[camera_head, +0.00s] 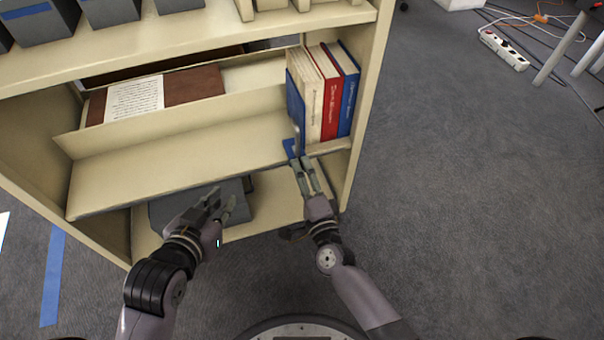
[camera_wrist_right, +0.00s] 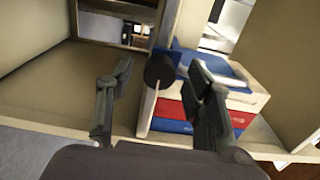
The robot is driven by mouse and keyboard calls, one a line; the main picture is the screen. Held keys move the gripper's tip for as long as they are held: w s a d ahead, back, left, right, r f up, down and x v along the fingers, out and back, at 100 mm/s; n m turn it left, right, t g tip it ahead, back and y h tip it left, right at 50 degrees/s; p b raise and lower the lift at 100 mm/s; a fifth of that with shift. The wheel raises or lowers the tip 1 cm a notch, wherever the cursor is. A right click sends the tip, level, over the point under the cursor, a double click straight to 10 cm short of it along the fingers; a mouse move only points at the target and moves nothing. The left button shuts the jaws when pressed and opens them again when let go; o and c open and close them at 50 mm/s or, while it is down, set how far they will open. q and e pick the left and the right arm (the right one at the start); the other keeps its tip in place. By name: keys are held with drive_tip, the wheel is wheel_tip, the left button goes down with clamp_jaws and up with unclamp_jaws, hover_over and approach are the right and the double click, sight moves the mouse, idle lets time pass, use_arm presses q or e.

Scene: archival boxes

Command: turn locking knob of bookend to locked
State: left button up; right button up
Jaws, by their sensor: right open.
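The bookend is a blue plate (camera_head: 296,106) standing against the left side of the row of books, with a blue foot (camera_head: 291,148) at the shelf's front edge. In the right wrist view a round black knob (camera_wrist_right: 159,70) stands out near the books. My right gripper (camera_head: 301,160) is open just in front of the bookend's foot. In its wrist view its two fingers lie to either side of the knob, and contact cannot be told. The knob's lock position is not readable. My left gripper (camera_head: 222,197) is open and empty, in front of the lower shelf.
Cream, red and blue books (camera_head: 330,92) stand upright right of the bookend. The shelf (camera_head: 180,165) left of it is bare. A grey box (camera_head: 238,205) sits on the lower shelf behind my left gripper. Open carpet (camera_head: 460,190) lies to the right.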

drive_tip(key=v, duration=1.2)
drive_tip(key=shift+r, duration=0.1)
